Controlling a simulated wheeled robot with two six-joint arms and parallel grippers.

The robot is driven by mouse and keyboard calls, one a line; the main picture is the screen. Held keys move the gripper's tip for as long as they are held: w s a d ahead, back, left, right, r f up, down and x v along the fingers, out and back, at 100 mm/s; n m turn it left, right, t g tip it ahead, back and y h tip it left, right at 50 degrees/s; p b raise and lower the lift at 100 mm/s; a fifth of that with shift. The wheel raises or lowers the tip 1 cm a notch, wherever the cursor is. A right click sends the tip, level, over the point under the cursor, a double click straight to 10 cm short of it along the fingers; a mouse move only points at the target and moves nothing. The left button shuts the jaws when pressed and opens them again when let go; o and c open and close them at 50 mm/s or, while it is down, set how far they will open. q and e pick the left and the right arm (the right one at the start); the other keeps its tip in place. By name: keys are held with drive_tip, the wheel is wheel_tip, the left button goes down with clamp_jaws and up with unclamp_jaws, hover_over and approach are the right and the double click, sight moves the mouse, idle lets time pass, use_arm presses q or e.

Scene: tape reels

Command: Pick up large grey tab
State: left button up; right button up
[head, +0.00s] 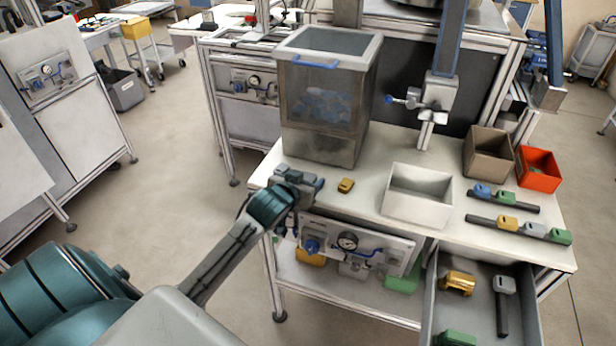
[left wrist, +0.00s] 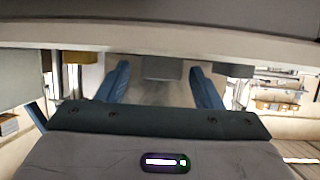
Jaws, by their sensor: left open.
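A grey block-shaped tab (left wrist: 162,67) shows in the left wrist view between my two blue fingers, beyond their tips or level with them; I cannot tell which. That view appears upside down, with the tabletop along the top. My left gripper (head: 300,181) is at the table's left front edge in the head view, open, and largely hides what is there. Other grey tabs show in the head view: one with a dark stem (head: 505,286) in the open drawer and one on a dark bar (head: 534,230). My right gripper is not in view.
A yellow tab (head: 346,185) lies just right of my left gripper. A white open box (head: 418,207), a tall clear bin (head: 320,125), a brown box (head: 488,160) and an orange box (head: 538,172) stand on the table. The drawer (head: 437,300) is open at the front right.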

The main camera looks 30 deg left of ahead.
use_arm(q)
drive_tip(key=shift+w+a+f, duration=0.1)
drive_tip(key=shift+w+f, duration=0.1)
drive_tip(key=shift+w, duration=0.25)
drive_tip(key=shift+s, duration=0.1)
drive_tip(key=shift+c, duration=0.2)
drive_tip(key=c, duration=1)
drive_tip(key=shift+r, duration=0.1)
